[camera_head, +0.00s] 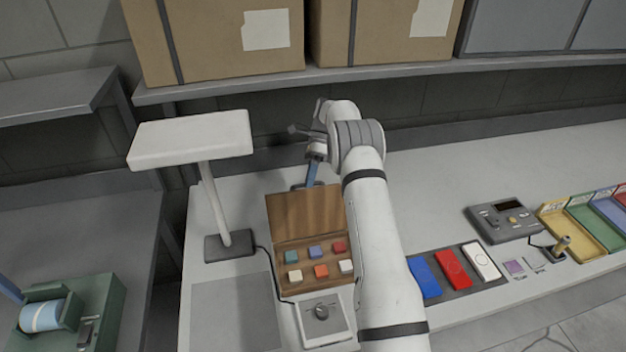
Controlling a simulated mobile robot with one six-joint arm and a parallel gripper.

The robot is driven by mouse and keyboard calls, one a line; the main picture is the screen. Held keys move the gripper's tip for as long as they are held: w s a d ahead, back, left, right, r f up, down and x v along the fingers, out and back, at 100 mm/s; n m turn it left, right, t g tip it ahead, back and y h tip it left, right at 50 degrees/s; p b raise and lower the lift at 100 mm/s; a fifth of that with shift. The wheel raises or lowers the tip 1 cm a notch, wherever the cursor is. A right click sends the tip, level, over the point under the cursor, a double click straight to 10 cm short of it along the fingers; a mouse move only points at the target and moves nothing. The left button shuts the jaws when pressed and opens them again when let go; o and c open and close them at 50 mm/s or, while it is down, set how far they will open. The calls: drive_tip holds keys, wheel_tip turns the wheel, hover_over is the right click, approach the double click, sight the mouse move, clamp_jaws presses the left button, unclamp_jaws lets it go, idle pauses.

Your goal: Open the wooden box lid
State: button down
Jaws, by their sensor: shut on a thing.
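The wooden box (316,285) stands on the light worktop, left of my arm, with several coloured blocks in its compartments. Its brown lid (300,213) is open, raised at the far side of the box and showing its inner face. My gripper (309,184) is at the lid's far top edge and is shut on it. A narrow blue part shows between my wrist and that edge. The fingertips are small and partly hidden, so the exact grip is unclear. My arm covers the right side of the lid and box.
A white lamp (190,140) stands left of the box. A dial unit (322,318) sits in front of it. Red, blue and white panels (453,268), a grey console (503,217) and coloured trays (575,225) are at right. A shelf (400,73) with cartons overhangs the back.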

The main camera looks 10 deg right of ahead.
drive_tip(key=shift+w+a+f, duration=0.2)
drive_tip(key=shift+w+f, duration=0.1)
drive_tip(key=shift+f, duration=0.05)
idle(0.4)
drive_tip(key=c, duration=1.8)
unclamp_jaws()
drive_tip(key=shift+w, duration=0.1)
drive_tip(key=shift+o, duration=0.6)
drive_tip(key=shift+w+f, duration=0.25)
drive_tip(key=shift+w, duration=0.05)
drive_tip(key=shift+o, duration=1.1)
drive_tip(key=shift+r, duration=0.1)
